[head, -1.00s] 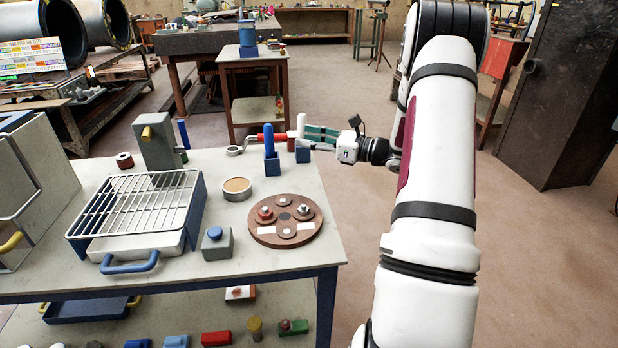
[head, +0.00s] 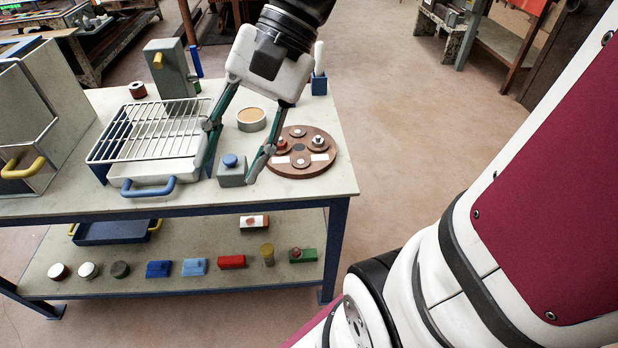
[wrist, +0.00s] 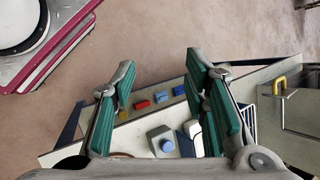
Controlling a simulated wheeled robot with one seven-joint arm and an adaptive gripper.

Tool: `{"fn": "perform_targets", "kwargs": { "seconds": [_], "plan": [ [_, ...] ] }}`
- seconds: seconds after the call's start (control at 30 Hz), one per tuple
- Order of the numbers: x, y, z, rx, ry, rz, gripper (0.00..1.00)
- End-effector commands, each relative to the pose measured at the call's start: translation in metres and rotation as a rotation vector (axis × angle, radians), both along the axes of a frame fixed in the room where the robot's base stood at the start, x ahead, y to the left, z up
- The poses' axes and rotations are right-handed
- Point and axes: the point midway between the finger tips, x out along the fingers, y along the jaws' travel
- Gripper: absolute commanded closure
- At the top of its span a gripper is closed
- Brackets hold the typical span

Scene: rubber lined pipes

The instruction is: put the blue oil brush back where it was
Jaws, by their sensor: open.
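My gripper (head: 229,178) is open and empty, pointing down over the front of the table (head: 345,183). Its fingers straddle a grey block with a blue knob (head: 231,160), which shows between them in the wrist view (wrist: 165,142). Whether the fingers touch it I cannot tell. I cannot make out for certain a blue oil brush. The upright blue handle in a blue holder, visible earlier at the table's back right, is not visible now; my arm covers part of that area. A blue holder with a white handle (head: 319,82) stands at the back right.
A round brown plate (head: 300,168) with fittings and a round tin (head: 251,119) lie close to the right finger. The lower shelf (head: 100,262) holds several small blocks.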

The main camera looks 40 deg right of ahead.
Motion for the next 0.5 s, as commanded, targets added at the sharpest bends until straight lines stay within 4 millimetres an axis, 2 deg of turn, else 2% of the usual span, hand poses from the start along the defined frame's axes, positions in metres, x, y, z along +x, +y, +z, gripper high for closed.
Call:
{"fn": "perform_targets", "kwargs": {
  "seconds": [0.03,0.2,0.33,0.5],
  "plan": [
    [-0.023,0.004,-0.001,-0.073,-0.038,0.090,0.59],
    [-0.086,-0.007,-0.014,-0.312,-0.148,0.369,0.59],
    [-0.116,-0.025,-0.022,-0.465,-0.226,0.540,0.59],
    [-0.133,-0.044,-0.029,-0.587,-0.288,0.669,0.59]
  ]
}}
